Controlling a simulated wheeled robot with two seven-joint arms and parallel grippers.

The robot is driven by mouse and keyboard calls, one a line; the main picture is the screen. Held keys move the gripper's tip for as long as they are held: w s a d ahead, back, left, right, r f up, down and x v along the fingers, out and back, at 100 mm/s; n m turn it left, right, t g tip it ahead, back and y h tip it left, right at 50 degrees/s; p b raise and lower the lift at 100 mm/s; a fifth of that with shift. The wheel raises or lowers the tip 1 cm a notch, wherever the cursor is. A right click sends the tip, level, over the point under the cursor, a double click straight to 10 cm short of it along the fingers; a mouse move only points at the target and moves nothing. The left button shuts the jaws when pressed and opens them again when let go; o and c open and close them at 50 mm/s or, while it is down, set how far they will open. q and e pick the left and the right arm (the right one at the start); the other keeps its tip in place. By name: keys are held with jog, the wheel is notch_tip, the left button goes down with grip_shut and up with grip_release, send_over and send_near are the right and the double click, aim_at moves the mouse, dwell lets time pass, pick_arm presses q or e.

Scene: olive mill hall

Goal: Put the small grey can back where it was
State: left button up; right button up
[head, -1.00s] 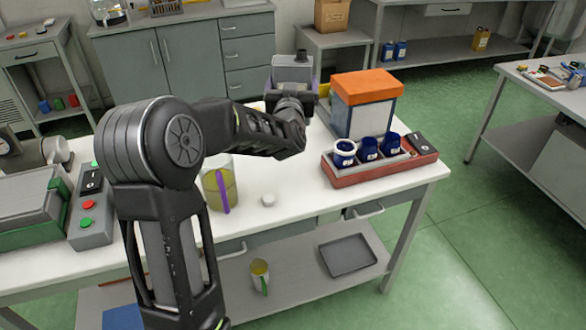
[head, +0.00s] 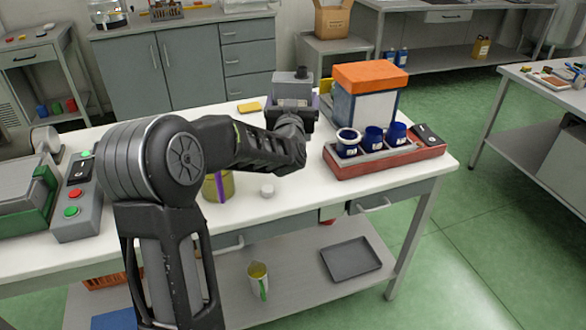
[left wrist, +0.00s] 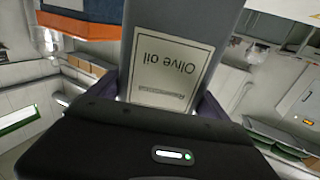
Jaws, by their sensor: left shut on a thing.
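The small grey can (head: 292,88) with a dark cap is held upright over the back part of the white table (head: 310,190). My left gripper (head: 292,108) is shut on it, its fingers on either side of the can. In the left wrist view the can (left wrist: 205,30) fills the middle, with an "Olive oil" label upside down. Whether the can's base touches anything is hidden behind my gripper. My right gripper is in neither view.
An orange-topped box (head: 370,78) stands right of the can, behind a red rack (head: 385,160) with blue cups (head: 374,139). A yellow block (head: 249,107) lies left of the can.

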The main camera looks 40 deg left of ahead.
pick_arm(q)
jog(key=shift+r, duration=0.1)
jog(key=shift+f, duration=3.1)
jog(key=shift+f+p, duration=0.35)
jog(key=shift+f, duration=1.55)
jog(key=o, duration=1.8)
jog(key=shift+f, duration=0.1)
jog(key=shift+s, duration=0.15)
jog(key=b+v, duration=0.2)
jog(key=v, duration=0.9)
jog(key=shift+s+d, duration=0.25)
jog(key=shift+s, duration=0.1)
